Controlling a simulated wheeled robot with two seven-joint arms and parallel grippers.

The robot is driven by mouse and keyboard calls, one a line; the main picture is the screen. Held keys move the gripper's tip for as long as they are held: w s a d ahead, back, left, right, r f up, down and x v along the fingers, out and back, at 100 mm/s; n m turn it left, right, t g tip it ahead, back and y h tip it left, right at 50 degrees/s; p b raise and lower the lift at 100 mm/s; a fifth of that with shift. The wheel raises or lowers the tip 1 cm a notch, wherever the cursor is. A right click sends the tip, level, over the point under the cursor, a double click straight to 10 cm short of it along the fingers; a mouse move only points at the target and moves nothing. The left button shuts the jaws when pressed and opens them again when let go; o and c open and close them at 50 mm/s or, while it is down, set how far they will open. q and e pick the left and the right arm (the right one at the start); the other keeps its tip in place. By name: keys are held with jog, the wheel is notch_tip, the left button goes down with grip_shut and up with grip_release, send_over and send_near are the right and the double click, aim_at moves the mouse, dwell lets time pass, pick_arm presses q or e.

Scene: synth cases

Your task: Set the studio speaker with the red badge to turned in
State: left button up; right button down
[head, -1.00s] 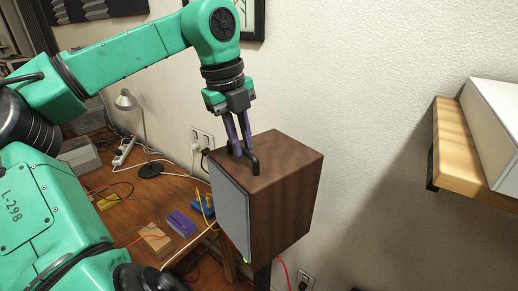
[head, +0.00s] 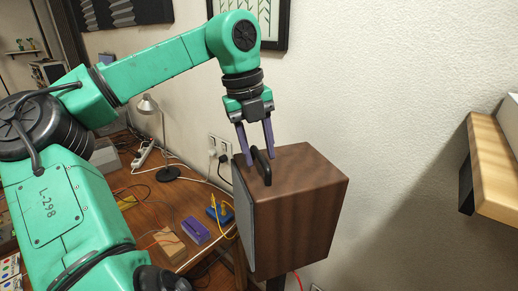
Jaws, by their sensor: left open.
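The studio speaker (head: 300,205) is a dark wooden box with a grey front grille (head: 245,205) facing left, seen at a steep slant. A black handle (head: 264,168) stands on its top near the front edge. No red badge shows from this angle. My left gripper (head: 259,158) points down at the handle. Its two purple fingers are spread apart, with the handle's upper end between or just behind them; I cannot tell if they touch it. My right gripper is not in view.
A wooden desk (head: 150,205) at left holds a lamp (head: 148,105), a purple block (head: 195,230), a blue block (head: 220,213) and cables. Wall sockets (head: 220,150) sit behind the speaker. A wooden shelf (head: 496,165) juts in at right; bare wall lies between.

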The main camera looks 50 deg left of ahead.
pick_arm(q)
notch_tip(320, 180, up, 14)
jog(key=s+a, duration=0.1)
jog(key=s, duration=0.1)
jog(key=shift+s+r+p, duration=0.15)
jog(key=shift+s+p, duration=0.1)
jog(key=shift+p, duration=0.1)
jog(key=shift+a, duration=0.1)
dwell(0.4)
